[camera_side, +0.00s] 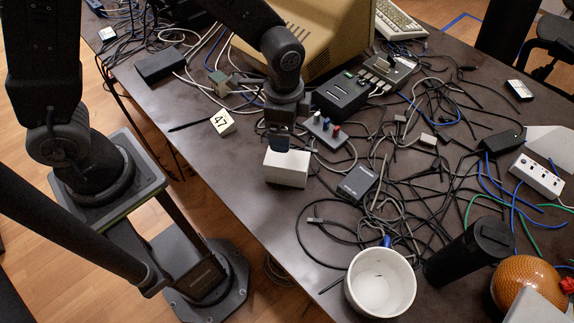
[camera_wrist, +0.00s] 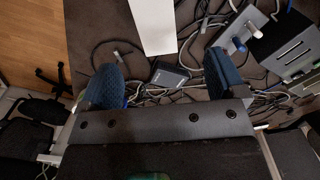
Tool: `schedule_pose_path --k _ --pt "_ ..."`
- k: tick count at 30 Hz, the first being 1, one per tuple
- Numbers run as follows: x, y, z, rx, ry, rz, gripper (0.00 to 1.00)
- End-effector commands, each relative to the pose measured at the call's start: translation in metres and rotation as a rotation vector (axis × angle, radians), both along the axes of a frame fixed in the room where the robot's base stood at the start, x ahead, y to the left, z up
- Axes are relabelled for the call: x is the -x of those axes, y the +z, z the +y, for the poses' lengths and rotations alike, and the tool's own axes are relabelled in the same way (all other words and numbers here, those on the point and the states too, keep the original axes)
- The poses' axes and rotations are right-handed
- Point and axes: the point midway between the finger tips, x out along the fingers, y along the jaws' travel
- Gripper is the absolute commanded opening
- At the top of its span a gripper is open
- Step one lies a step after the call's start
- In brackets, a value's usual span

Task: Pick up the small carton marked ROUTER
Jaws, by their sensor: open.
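A small white carton (camera_side: 286,169) stands on the dark table near its left edge, below my gripper (camera_side: 281,140). I cannot read any marking on it. In the wrist view the white carton (camera_wrist: 153,24) lies at the top middle, beyond the fingertips. My gripper (camera_wrist: 162,62) is open there, its two blue-padded fingers wide apart with nothing held. In the side view the fingers overlap the carton's top back edge, and I cannot tell whether they touch it.
Several cables tangle right of the carton. A black adapter (camera_side: 357,183), a grey switch panel (camera_side: 330,131) and a card marked 47 (camera_side: 223,122) are close by. A white cup (camera_side: 380,283) and a black cylinder (camera_side: 470,252) stand at the front. Bare table lies left of the carton.

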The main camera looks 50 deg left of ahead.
Motion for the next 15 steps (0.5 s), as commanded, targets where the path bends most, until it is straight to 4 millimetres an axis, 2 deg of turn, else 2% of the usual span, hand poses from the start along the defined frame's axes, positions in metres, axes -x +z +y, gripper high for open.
schedule_pose_path --k 5,12,15 --pt "0.000 -0.021 -0.002 -0.004 -0.016 0.012 0.89" --pt "0.001 -0.067 -0.002 -0.004 -0.014 0.012 0.89" --pt "0.001 -0.081 -0.002 -0.004 -0.013 0.012 0.89"
